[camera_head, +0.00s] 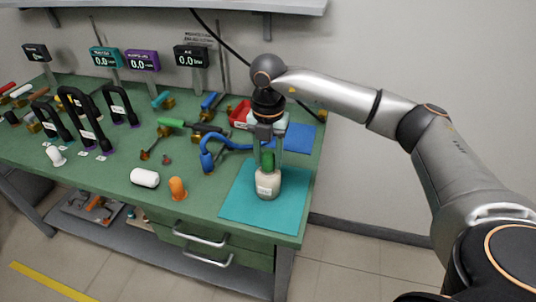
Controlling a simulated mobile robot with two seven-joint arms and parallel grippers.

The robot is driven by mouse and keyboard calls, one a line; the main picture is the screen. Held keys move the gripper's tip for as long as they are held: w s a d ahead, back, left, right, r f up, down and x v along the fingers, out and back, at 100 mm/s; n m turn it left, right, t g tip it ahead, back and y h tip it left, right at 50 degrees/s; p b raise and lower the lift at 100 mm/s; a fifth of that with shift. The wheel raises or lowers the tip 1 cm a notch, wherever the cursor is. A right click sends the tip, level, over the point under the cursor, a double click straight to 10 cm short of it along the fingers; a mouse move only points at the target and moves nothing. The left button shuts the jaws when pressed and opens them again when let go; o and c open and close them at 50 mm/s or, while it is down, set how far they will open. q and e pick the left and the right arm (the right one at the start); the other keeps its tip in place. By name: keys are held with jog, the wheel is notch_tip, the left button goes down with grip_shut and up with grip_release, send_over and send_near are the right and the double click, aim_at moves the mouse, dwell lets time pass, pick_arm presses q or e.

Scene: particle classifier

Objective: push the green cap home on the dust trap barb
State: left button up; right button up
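The green cap (267,161) sits upright at the top of the dust trap (268,185), a pale jar with a label. The jar stands on the teal mat (237,205) at the bench's right front. My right gripper (268,152) points straight down over the jar, with a finger on either side of the green cap. Whether the fingers touch the cap is too small to tell. The barb is hidden under the cap, so how far the cap is seated does not show. My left gripper is not in view.
An orange piece (177,188) and a white cylinder (145,178) are at the front edge. A red bin (240,115) and blue mat (301,139) lie behind. Black hose loops (88,130) stand at the left.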

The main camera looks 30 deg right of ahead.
aim_at(268, 153)
jog(key=o, duration=0.5)
jog(key=shift+o, duration=0.2)
notch_tip(268, 153, up, 3)
jog(key=shift+w+f, duration=0.15)
jog(key=shift+f, duration=0.05)
notch_tip(268, 153, up, 9)
jog(key=shift+f, duration=0.2)
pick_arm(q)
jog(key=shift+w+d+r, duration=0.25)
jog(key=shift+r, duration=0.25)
pick_arm(e)
jog(key=shift+r, duration=0.75)
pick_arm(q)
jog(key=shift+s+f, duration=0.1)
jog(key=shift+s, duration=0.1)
pick_arm(e)
jog(key=shift+f, duration=0.1)
